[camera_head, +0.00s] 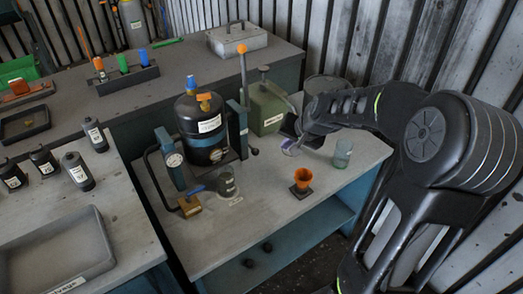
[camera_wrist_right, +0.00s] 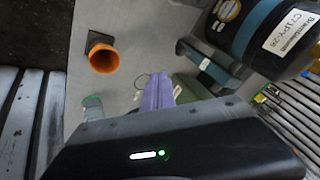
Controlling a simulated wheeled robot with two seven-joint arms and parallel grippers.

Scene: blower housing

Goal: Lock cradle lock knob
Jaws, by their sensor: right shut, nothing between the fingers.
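The black tank (camera_head: 203,128) stands upright in a cradle with blue uprights (camera_head: 170,160) on the middle bench. A small black knob (camera_head: 254,151) shows at the cradle's right side; I cannot tell if it is the lock knob or how it is turned. A tall lever with an orange ball (camera_head: 241,48) rises beside it. My right gripper (camera_head: 290,142) is shut and empty, right of the cradle and apart from it. In the right wrist view the tank (camera_wrist_right: 262,35) and a blue-grey cradle part (camera_wrist_right: 210,66) show at upper right. My left gripper is not in view.
An orange cup (camera_head: 303,177), a glass (camera_head: 342,153) and a green canister (camera_head: 267,108) stand on the bench.

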